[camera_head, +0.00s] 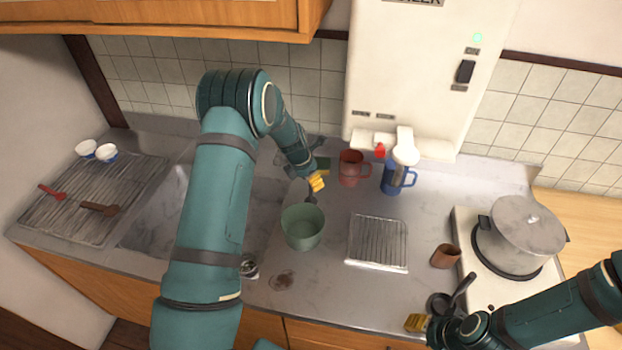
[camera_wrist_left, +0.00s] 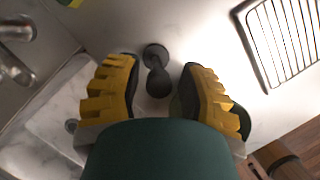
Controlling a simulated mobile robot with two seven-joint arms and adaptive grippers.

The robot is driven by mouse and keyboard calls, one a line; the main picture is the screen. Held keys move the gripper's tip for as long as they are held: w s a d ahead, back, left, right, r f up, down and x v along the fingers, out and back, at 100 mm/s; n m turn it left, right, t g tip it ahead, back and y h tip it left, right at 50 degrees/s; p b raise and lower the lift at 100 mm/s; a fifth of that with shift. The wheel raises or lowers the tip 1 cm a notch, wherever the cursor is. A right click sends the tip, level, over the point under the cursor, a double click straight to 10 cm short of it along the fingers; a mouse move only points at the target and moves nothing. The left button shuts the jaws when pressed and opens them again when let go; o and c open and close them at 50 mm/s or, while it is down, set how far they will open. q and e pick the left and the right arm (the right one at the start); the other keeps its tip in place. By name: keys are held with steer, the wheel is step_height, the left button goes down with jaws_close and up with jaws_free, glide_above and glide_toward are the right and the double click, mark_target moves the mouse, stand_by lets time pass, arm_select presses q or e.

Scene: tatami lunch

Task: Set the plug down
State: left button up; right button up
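A dark grey plug (camera_wrist_left: 157,80), with a round disc and a knob-like stem, is in the left wrist view on or just above the pale counter. It lies between the two yellow fingertips of my left gripper (camera_wrist_left: 160,92), with a gap on each side. In the head view my left gripper (camera_head: 318,181) is just behind the green bowl (camera_head: 302,228), and a small dark shape (camera_head: 311,199) beneath it may be the plug. My right gripper (camera_head: 418,323) is at the front edge; its opening is hidden.
The sink (camera_head: 160,225) is left of the bowl. A black ladle (camera_head: 462,290) is near my right gripper. Bare counter lies between bowl and rack.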

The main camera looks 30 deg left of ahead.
arm_select(q)
steer(key=shift+r, duration=0.45)
steer(key=v, duration=1.1)
steer(key=shift+r, duration=0.25)
steer(key=shift+s+a, duration=0.1)
steer(key=shift+s, duration=0.05)
steer(key=shift+f, duration=0.1)
